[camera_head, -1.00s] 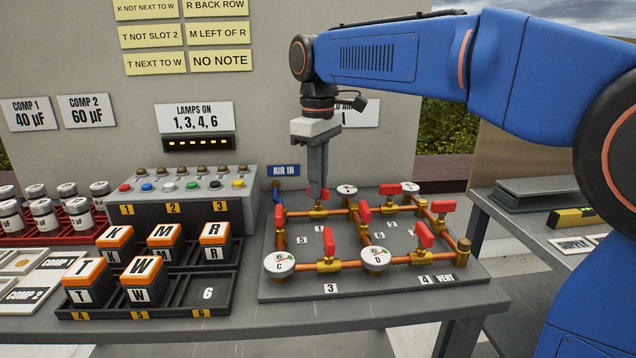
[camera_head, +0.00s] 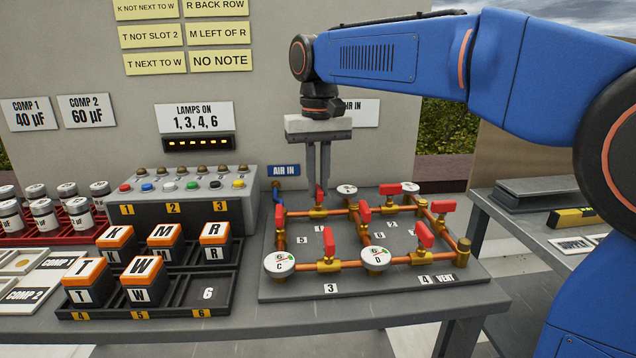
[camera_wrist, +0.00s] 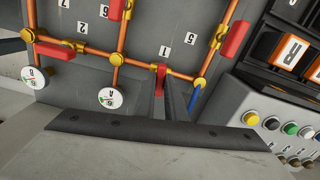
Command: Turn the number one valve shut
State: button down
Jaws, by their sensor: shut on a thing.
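The number one valve is on the back pipe of the copper pipe board, with its brass body (camera_head: 318,212) and red handle (camera_head: 320,195) in the head view. My gripper (camera_head: 319,188) points straight down over it, shut on the red handle. In the wrist view the two dark fingers (camera_wrist: 163,92) close on the red handle (camera_wrist: 160,72), beside the label "1" (camera_wrist: 164,51). The handle appears to lie across the pipe there. The fingers hide part of it.
Other red valve handles stand close by (camera_head: 365,213), (camera_head: 329,238). Gauges C (camera_head: 280,262) and D (camera_head: 376,257) are at the board's front. The button box (camera_head: 180,205) and lettered-block tray (camera_head: 215,292) are left. A wall stands behind.

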aim_at(318, 188)
jog(key=shift+m, duration=0.5)
jog(key=c, duration=1.8)
grip_release()
notch_tip(318, 188, up, 17)
jog(key=shift+r, duration=0.2)
